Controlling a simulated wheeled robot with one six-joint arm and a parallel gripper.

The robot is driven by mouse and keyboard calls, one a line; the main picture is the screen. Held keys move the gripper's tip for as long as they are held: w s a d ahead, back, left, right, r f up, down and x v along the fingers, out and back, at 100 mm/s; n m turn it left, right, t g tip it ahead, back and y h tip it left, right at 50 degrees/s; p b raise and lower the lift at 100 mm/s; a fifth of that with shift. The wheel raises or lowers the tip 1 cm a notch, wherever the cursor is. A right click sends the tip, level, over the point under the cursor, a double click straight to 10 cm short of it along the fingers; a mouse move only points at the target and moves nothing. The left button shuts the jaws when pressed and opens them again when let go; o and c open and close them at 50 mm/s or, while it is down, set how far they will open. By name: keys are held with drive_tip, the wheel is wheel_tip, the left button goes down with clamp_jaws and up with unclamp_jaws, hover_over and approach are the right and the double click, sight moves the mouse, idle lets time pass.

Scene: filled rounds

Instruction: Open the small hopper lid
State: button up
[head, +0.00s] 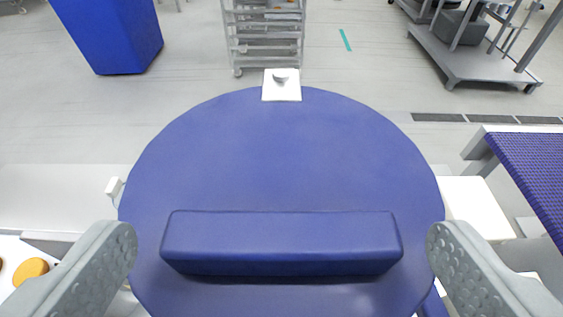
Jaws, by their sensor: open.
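The hopper lid (280,150) is a round, flat blue disc filling the middle of the head view. A long blue bar handle (282,242) runs left to right across its near part. A small white fitting (281,86) sits at the lid's far edge. The lid appears shut, lying flat; what is under it is hidden. My gripper (281,254) is open, with one grey dimpled finger at each side of the handle. Both fingers are apart from the handle ends, with nothing between them but the handle. Whether they are level with it or above it I cannot tell.
A blue and purple belt (535,170) runs along the right side. At lower left, orange-brown rounds (30,271) lie on a white surface. A wheeled rack (266,35), a blue bin (110,35) and a grey cart (475,55) stand on the floor beyond. A small white tab (114,187) juts out left of the lid.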

sight(284, 237)
drive_tip(key=shift+x, duration=1.55)
drive_tip(key=c, duration=1.3)
